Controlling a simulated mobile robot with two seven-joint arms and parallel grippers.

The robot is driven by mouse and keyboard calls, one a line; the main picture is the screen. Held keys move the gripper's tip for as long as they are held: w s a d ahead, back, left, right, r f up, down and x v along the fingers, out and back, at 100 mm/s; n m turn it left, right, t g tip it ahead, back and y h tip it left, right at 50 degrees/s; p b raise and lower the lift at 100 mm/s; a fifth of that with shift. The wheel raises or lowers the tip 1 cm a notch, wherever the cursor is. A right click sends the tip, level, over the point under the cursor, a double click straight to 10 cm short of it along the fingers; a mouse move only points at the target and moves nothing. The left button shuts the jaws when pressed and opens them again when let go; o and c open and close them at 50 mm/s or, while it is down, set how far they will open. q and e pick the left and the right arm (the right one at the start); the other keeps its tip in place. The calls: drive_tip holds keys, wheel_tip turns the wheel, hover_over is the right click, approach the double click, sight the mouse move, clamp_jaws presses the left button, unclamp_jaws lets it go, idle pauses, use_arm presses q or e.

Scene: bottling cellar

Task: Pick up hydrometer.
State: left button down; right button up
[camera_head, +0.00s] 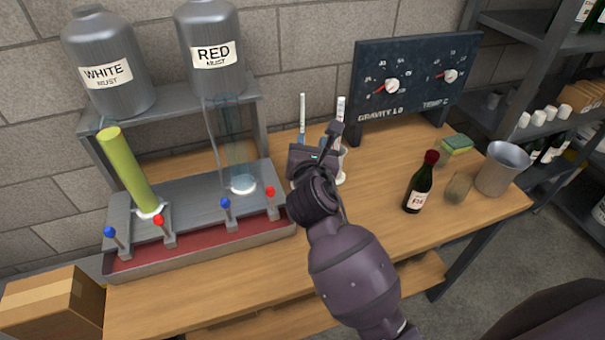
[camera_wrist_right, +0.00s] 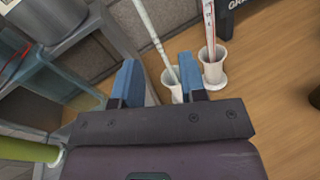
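The hydrometer appears to be the thin white rod (camera_head: 302,108) behind my right gripper in the head view. In the right wrist view this rod (camera_wrist_right: 152,30) leans in a small white cup (camera_wrist_right: 172,84). A second rod with a red line (camera_wrist_right: 209,28), probably a thermometer, stands in another white cup (camera_wrist_right: 213,70) to its right; it shows in the head view too (camera_head: 340,108). My right gripper (camera_head: 314,142) is open, its blue fingers (camera_wrist_right: 160,76) apart, with the hydrometer's lower part seen between them. Contact cannot be told. My left gripper is out of view.
A yellow-green cylinder (camera_head: 128,170) and a clear cylinder (camera_head: 236,150) stand on the tap rack left of my gripper. A dark dial board (camera_head: 410,85) stands behind. A bottle (camera_head: 418,185), sponge (camera_head: 457,144) and metal cup (camera_head: 502,168) stand right. The table's front middle is bare.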

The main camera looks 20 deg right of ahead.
sight(303, 109)
drive_tip(key=w, duration=0.4)
drive_tip(key=w+d+r+n, duration=0.1)
drive_tip(key=w, duration=0.2)
drive_tip(key=w+n+t+b, duration=0.1)
drive_tip(key=w, duration=0.3)
drive_tip(key=shift+w+d+r, duration=0.35)
drive_tip(key=shift+d, duration=0.05)
drive_tip(key=shift+c, duration=0.4)
clamp_jaws()
